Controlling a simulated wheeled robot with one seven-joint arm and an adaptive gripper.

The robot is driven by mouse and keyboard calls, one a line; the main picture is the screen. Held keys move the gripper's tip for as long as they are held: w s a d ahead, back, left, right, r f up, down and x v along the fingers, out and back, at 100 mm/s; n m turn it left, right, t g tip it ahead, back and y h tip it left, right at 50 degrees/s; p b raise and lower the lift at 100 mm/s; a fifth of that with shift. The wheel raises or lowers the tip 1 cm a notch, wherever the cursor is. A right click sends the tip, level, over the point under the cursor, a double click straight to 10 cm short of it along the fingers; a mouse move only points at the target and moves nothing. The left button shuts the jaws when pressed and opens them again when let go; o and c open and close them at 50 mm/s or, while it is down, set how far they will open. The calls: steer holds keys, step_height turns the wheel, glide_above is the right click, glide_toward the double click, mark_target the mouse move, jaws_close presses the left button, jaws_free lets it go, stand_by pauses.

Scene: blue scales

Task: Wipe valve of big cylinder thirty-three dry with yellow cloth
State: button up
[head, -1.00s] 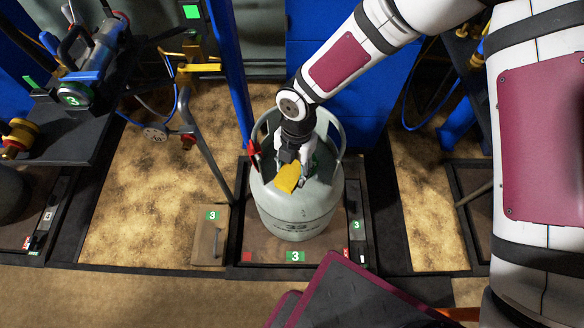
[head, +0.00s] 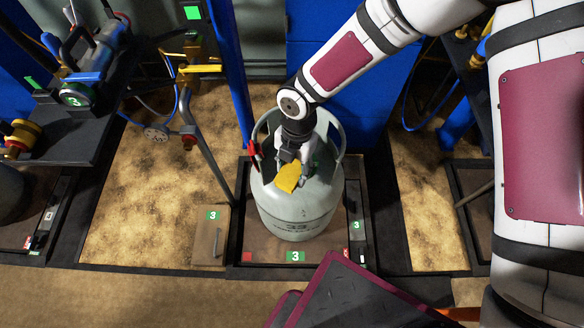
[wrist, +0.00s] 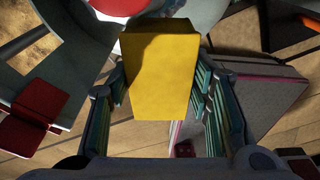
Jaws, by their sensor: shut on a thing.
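The big grey cylinder (head: 300,212), marked 33, stands upright on the scale platform (head: 325,252) labelled 3. My gripper (head: 297,167) is over the cylinder's top, inside its collar. It is shut on the yellow cloth (head: 288,178), which hangs toward the front of the cylinder top. In the wrist view the yellow cloth (wrist: 160,75) is held between the two ribbed fingers (wrist: 163,100). The valve is mostly hidden behind my gripper and the cloth; a bit of green (head: 315,163) shows beside them. I cannot tell whether the cloth touches the valve.
A red part (head: 253,150) is at the collar's left side, beside a blue post (head: 231,70). A bent grey pipe (head: 205,150) stands left. A black bench (head: 60,130) with a blue tool (head: 90,65) is at far left. Another scale platform (head: 475,205) is at right.

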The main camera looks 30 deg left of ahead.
steer(key=shift+w, duration=0.4)
steer(key=shift+s+r, duration=0.1)
steer(key=shift+s, duration=0.75)
steer(key=shift+w, duration=0.15)
steer(key=shift+w+r, duration=0.1)
steer(key=shift+w, duration=0.8)
steer(key=shift+r, duration=0.15)
steer(key=shift+r+p, duration=0.9)
steer(key=shift+r, duration=0.05)
steer(key=s+d+r+p, duration=0.1)
steer(key=s+d+r, duration=0.1)
steer(key=s+d, duration=0.3)
steer(key=shift+s+r, duration=0.35)
steer(key=shift+s, duration=1.7)
